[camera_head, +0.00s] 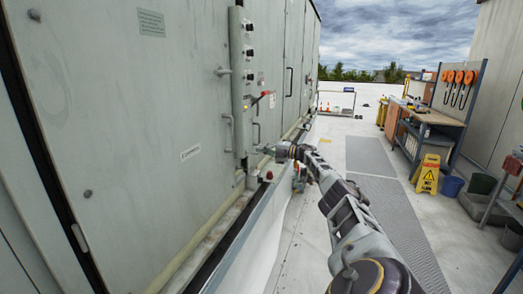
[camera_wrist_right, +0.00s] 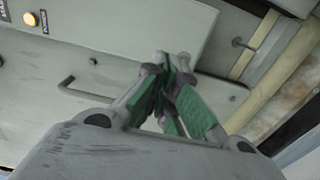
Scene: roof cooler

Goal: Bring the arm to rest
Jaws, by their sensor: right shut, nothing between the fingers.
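My right arm (camera_head: 343,207) reaches forward from the bottom right of the head view. Its gripper (camera_head: 266,151) is close to the side of the grey roof cooler (camera_head: 120,120), near the lower end of its control strip. In the right wrist view the green-padded fingers (camera_wrist_right: 172,90) are together and hold nothing. A grey panel with a bar handle (camera_wrist_right: 85,92) lies behind them. I cannot tell whether the fingertips touch the panel. My left gripper is not in view.
The control strip (camera_head: 238,80) carries dark knobs and a red-handled switch (camera_head: 262,99). A bar handle (camera_head: 229,132) sticks out beside it. A workbench (camera_head: 430,117), a yellow wet-floor sign (camera_head: 427,174) and a blue bucket (camera_head: 452,186) stand right. The grey walkway (camera_head: 370,157) is clear.

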